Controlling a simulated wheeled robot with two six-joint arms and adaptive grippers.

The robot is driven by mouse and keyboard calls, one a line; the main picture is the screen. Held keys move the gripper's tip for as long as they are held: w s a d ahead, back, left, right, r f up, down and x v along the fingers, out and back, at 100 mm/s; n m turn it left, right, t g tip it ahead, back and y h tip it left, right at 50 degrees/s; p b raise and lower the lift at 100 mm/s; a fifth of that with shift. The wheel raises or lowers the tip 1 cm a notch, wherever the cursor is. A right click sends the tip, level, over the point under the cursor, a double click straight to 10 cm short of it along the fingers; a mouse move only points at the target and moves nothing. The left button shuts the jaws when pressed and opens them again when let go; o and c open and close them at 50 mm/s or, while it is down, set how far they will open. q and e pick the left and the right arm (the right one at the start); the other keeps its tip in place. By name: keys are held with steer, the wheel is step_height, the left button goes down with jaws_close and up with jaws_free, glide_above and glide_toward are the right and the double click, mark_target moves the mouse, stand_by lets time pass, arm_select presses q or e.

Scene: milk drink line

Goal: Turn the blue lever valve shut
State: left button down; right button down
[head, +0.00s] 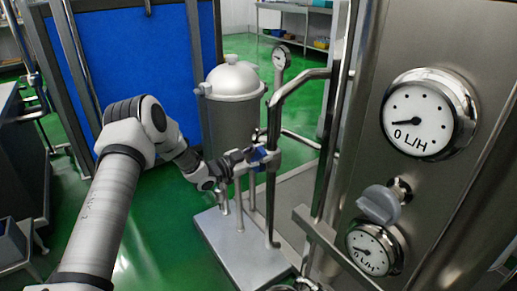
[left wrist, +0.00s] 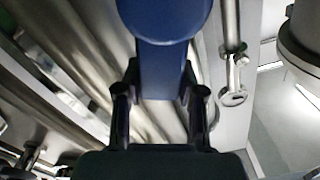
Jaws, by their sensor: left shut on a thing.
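The blue lever valve (head: 258,153) sits on a steel pipe in the middle of the head view, where it is small and partly hidden by my gripper. My left gripper (head: 245,158) reaches it from the left. In the left wrist view the blue lever (left wrist: 162,65) comes down from the top, with a rounded end, between the two dark fingers of the left gripper (left wrist: 161,105). The fingers are shut on it. The exact angle of the lever to the pipe cannot be told. My right gripper is not in view.
A steel tank (head: 232,115) with a domed lid stands behind the valve on a low metal platform (head: 235,245). Steel pipes (head: 275,130) and a small gauge (head: 282,57) are close by. A panel with two dials reading 0 L/H (head: 421,112) fills the right.

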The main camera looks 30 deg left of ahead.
arm_select(q)
steer(key=m, duration=0.1)
steer(key=d+m, duration=0.1)
steer(key=shift+s+d+f+m, duration=0.2)
steer(key=shift+s+f+m, duration=0.05)
steer(key=shift+f+m, duration=0.15)
steer(key=m, duration=0.1)
steer(key=d+f+m, duration=0.1)
steer(key=m, duration=0.1)
steer(key=shift+s+d+f+m+p, duration=0.2)
steer(key=shift+s+f+m+p, duration=0.1)
steer(key=shift+p, duration=0.1)
steer(key=shift+s+d+f+m, duration=0.15)
steer(key=shift+f+m, duration=0.5)
steer(key=shift+m, duration=0.5)
steer(key=shift+d+f+m, duration=0.2)
steer(key=shift+f+m, duration=0.4)
steer(key=shift+m, duration=0.6)
steer(key=shift+s+d+f+m, duration=0.15)
steer(key=shift+f+m, duration=0.5)
steer(key=shift+m, duration=0.5)
steer(key=c, duration=0.7)
jaws_free()
steer(key=shift+w+f, duration=0.1)
steer(key=shift+w, duration=0.05)
